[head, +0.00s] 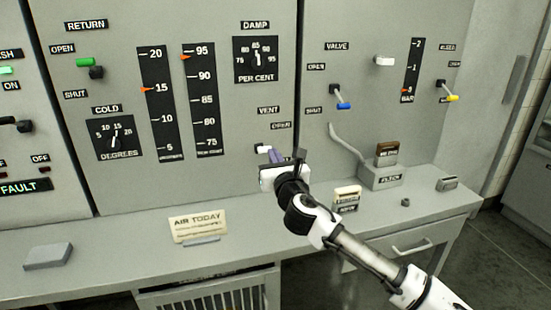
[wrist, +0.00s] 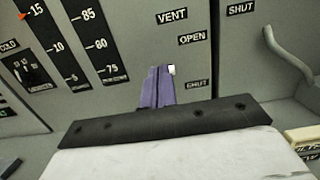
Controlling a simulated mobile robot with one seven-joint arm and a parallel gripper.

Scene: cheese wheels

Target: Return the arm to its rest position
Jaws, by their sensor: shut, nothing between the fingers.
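My arm reaches in from the lower right in the head view. My gripper (head: 277,155) is in front of the panel, just below the VENT and OPEN labels. In the wrist view its two purple fingers (wrist: 158,74) lie side by side, shut with nothing between them. The white-tipped vent lever (head: 264,149) is close by the fingertips. Its white knob also shows at their right side in the wrist view (wrist: 171,70). I cannot tell whether they touch. The lower part of the lever is hidden.
A grey ledge (head: 118,258) runs below the panel. It carries an AIR TODAY card (head: 197,224), a small cream block (head: 347,196) and a grey holder (head: 380,177) with a brown-topped piece. The valve lever (head: 342,101) sticks out to the right of my gripper. A drawer handle (head: 412,249) protrudes below.

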